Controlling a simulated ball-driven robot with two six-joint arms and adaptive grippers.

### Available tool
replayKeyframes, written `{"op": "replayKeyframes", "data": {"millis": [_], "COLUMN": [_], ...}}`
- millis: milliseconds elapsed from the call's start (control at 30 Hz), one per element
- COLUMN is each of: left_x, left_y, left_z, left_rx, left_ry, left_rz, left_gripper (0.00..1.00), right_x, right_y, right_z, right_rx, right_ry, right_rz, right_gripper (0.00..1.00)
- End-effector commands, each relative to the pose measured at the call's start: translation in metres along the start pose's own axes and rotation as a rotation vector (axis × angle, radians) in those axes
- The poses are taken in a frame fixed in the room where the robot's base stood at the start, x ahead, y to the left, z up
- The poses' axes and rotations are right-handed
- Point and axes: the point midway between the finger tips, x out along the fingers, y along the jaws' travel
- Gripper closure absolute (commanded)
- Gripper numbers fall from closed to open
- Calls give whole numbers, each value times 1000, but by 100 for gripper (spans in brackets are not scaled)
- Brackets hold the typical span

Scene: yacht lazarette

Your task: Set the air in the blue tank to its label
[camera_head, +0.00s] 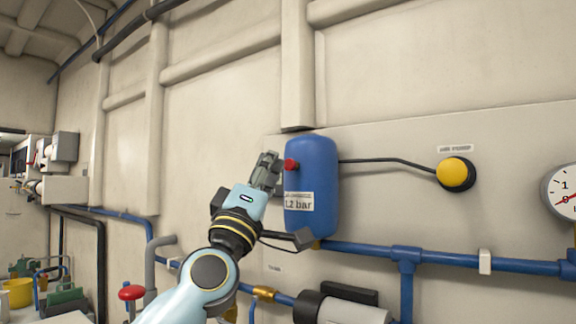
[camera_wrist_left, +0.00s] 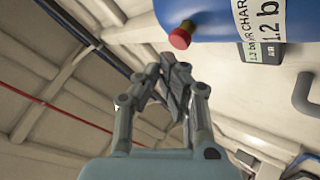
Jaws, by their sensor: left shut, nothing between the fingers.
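The blue tank (camera_head: 318,225) stands upright against the wall, with a white label (camera_head: 299,201) reading 1.2 bar. The label also shows in the left wrist view (camera_wrist_left: 268,20), beside a small grey display (camera_wrist_left: 262,52). A red knob (camera_head: 291,164) sits on the tank's upper left side; the left wrist view shows it too (camera_wrist_left: 181,36). My left gripper (camera_head: 268,165) is shut and empty, just left of the knob and apart from it. A yellow button (camera_head: 455,174) joins the tank by a black line. A gauge (camera_head: 563,190) with a red needle is cut off at the right edge.
A blue pipe (camera_head: 350,248) runs along the wall below the tank, above a black and white cylinder (camera_head: 340,308). A red valve handle (camera_head: 131,293) is at lower left. The wall left of my gripper is mostly bare.

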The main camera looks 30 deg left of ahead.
Motion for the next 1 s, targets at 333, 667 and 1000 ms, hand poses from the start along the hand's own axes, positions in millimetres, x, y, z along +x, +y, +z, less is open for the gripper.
{"op": "replayKeyframes", "data": {"millis": [333,667,1000], "left_x": [0,6,6], "left_y": [0,-4,-4], "left_z": [0,4,4], "left_rx": [0,0,0], "left_ry": [0,0,0], "left_rz": [0,0,0], "left_gripper": [100,100,100], "right_x": [0,2,2], "right_y": [0,0,0], "right_z": [0,0,0], "right_rx": [0,0,0], "right_ry": [0,0,0], "right_rz": [0,0,0], "right_gripper": [100,100,100]}}
